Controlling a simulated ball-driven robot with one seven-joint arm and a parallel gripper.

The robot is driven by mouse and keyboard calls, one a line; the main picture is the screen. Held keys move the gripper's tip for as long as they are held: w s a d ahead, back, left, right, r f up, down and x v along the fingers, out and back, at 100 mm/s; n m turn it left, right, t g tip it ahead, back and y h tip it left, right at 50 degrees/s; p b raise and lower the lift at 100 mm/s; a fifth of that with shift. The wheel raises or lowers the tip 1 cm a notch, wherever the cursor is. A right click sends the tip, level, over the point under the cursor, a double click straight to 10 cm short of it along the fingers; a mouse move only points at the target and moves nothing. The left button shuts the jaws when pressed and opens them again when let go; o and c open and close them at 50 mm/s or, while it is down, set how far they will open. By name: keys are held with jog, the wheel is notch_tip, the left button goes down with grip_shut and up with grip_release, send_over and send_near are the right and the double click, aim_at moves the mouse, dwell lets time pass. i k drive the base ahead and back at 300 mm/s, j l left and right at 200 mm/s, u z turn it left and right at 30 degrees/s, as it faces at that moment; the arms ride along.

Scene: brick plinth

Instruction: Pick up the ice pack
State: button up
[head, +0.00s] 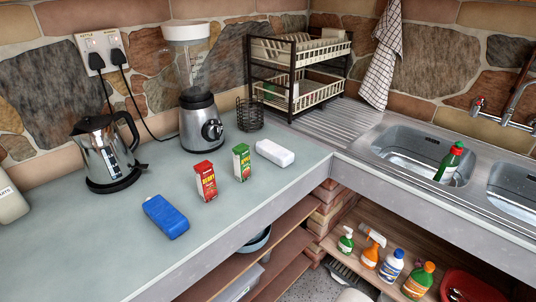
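A blue, block-shaped pack with a darker cap-like end, which looks like the ice pack (166,217), lies flat on the grey-green counter (110,240), left of the middle in the head view. It lies apart from the things around it, and its upper face is uncovered. My gripper does not show in the head view.
Red (205,181) and green (241,162) cartons stand right of the pack, with a white block (275,152) beyond. A kettle (105,155) and blender (200,118) stand behind. The counter's front edge drops to open shelves (262,250). Sinks (418,150) are at right.

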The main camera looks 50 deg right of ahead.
aim_at(280, 155)
jog(key=i+j+z, duration=0.25)
jog(key=j+z, duration=0.2)
jog(key=j, duration=0.2)
jog(key=j+z, duration=0.25)
jog(key=i+j, duration=0.05)
jog(key=j, duration=0.05)
